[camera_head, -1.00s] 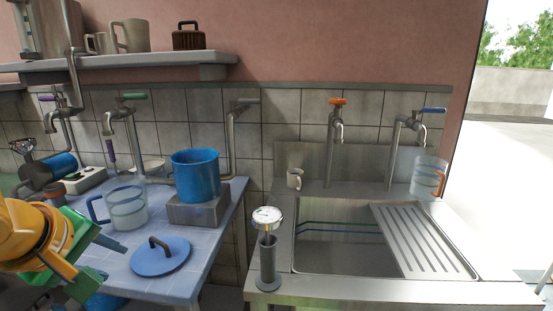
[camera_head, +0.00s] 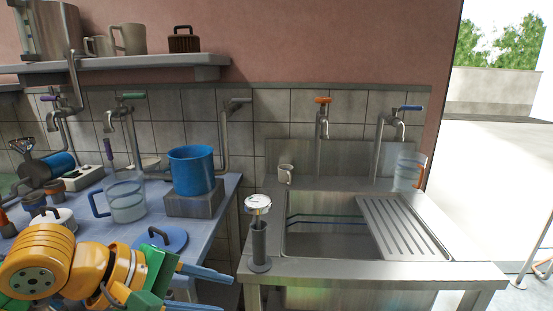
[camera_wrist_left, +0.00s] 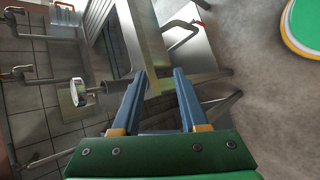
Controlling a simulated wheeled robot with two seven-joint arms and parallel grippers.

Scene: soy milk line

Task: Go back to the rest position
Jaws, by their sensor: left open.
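My left gripper (camera_head: 226,292) is in the lower left of the head view, pointing right in front of the blue-tiled table. Its two blue fingers are apart, with nothing between them. The left wrist view shows the same open fingers (camera_wrist_left: 159,74), with the sink stand's metal frame and the floor beyond them. The near arm and gripper cover part of the table and of the blue lid (camera_head: 168,238). My right gripper is not in view.
The table holds a blue pot (camera_head: 192,172) on a grey block and a clear jug (camera_head: 126,200). The metal sink stand (camera_head: 370,270) is to the right, with a dial-topped thermometer in a grey holder (camera_head: 259,245) at its left corner. Open floor lies at far right.

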